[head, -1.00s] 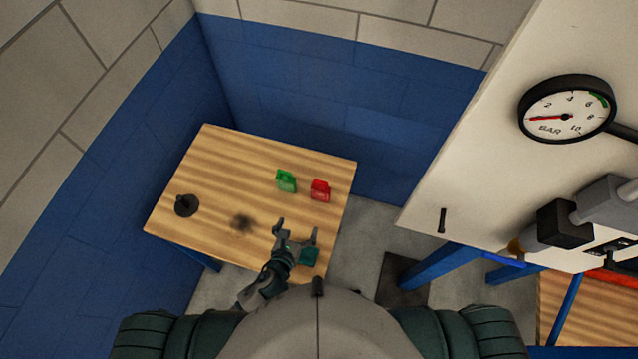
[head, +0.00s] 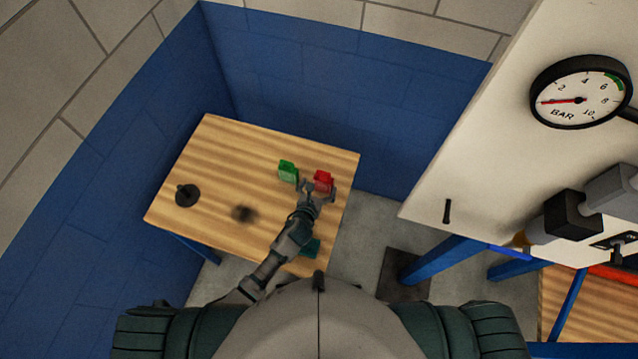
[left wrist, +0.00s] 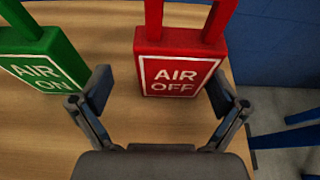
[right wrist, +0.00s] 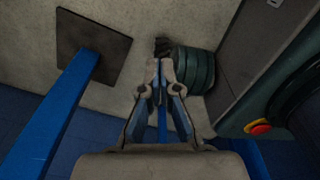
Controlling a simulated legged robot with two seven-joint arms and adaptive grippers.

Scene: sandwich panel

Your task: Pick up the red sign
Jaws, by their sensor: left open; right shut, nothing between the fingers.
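The red sign (head: 323,180) stands on the wooden table (head: 215,160), near its right edge. In the left wrist view the red sign (left wrist: 178,68) reads AIR OFF. My left gripper (head: 318,189) is open, with its fingertips (left wrist: 160,85) on either side of the sign's lower part, one to its left and one to its right. It does not clearly grip the sign. My right gripper (right wrist: 162,75) is shut and empty, seen only in the right wrist view, above the floor.
A green AIR ON sign (head: 288,171) stands just left of the red one; it also shows in the left wrist view (left wrist: 40,60). A dark round object (head: 187,195) sits at the table's left. A white panel with a gauge (head: 580,92) is on the right.

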